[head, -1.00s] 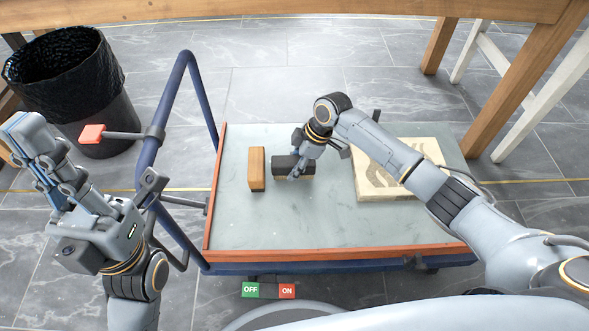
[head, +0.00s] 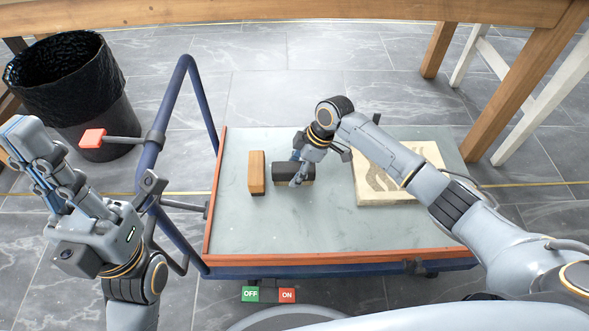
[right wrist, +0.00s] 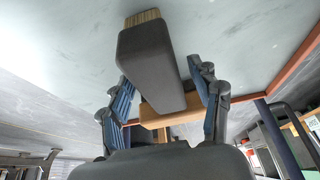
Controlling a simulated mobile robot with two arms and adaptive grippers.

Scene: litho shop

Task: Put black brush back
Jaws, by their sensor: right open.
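The black brush (head: 291,175) is a dark block lying on the cart's grey top. In the right wrist view the brush (right wrist: 152,65) is a long dark block with tan bristles at its far end. My right gripper (head: 297,172) is over the brush's right part. In the right wrist view my right gripper (right wrist: 165,100) is open, with one finger on each side of the brush's near end. Contact cannot be made out. My left gripper (head: 25,140) is raised at the far left, away from the cart; its finger opening is unclear.
A wooden block (head: 257,173) stands left of the brush. A pale patterned slab (head: 385,193) lies to the right, under my right arm. The cart (head: 330,240) has an orange rim and a blue handle (head: 150,150). A black bin (head: 75,90) and wooden table (head: 300,10) stand behind.

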